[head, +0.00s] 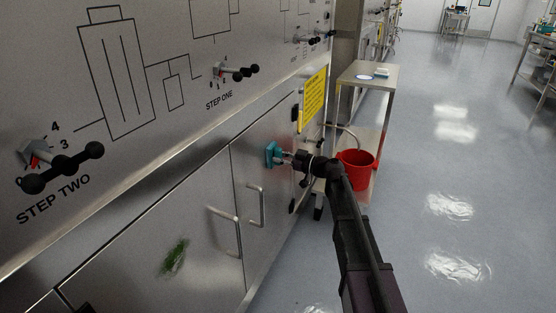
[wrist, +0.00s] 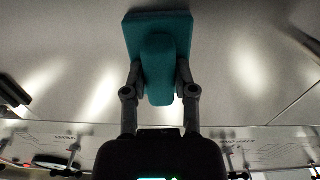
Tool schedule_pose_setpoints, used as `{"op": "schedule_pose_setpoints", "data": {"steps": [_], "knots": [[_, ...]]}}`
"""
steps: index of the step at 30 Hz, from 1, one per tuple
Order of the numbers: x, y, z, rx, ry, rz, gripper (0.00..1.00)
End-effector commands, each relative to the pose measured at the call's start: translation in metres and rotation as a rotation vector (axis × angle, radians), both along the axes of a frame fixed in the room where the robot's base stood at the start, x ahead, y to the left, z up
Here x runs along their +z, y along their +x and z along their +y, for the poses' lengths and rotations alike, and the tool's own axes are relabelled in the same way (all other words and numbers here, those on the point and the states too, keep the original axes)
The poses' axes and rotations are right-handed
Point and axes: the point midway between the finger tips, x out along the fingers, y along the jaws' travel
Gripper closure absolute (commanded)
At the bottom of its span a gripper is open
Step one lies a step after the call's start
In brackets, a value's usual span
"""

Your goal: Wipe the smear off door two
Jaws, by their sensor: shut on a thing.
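A green smear (head: 174,257) marks the grey metal door (head: 130,255) on the left in the head view. My gripper (head: 283,158) is shut on a teal block-handled pad (head: 271,152). In the wrist view the gripper (wrist: 160,90) grips the pad's handle, and the pad's flat teal plate (wrist: 158,20) faces a grey metal surface. I cannot tell whether the plate touches it. The pad is to the right of and above the smear, near the narrower door (head: 262,190). The smear does not show in the wrist view.
Handles (head: 228,214) stick out from the doors. Valve levers (head: 60,168) project from the panel above. A yellow sign (head: 313,98) hangs on the panel. A red bucket (head: 357,170) sits on a steel cart (head: 362,74) beyond my arm.

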Motion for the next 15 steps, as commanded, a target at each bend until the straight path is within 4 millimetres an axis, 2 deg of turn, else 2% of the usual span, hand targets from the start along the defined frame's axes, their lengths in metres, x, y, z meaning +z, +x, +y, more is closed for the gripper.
{"op": "schedule_pose_setpoints", "data": {"steps": [15], "knots": [[0.0, 0.005, -0.0019, 0.0, 0.0, 0.0, 1.0]]}}
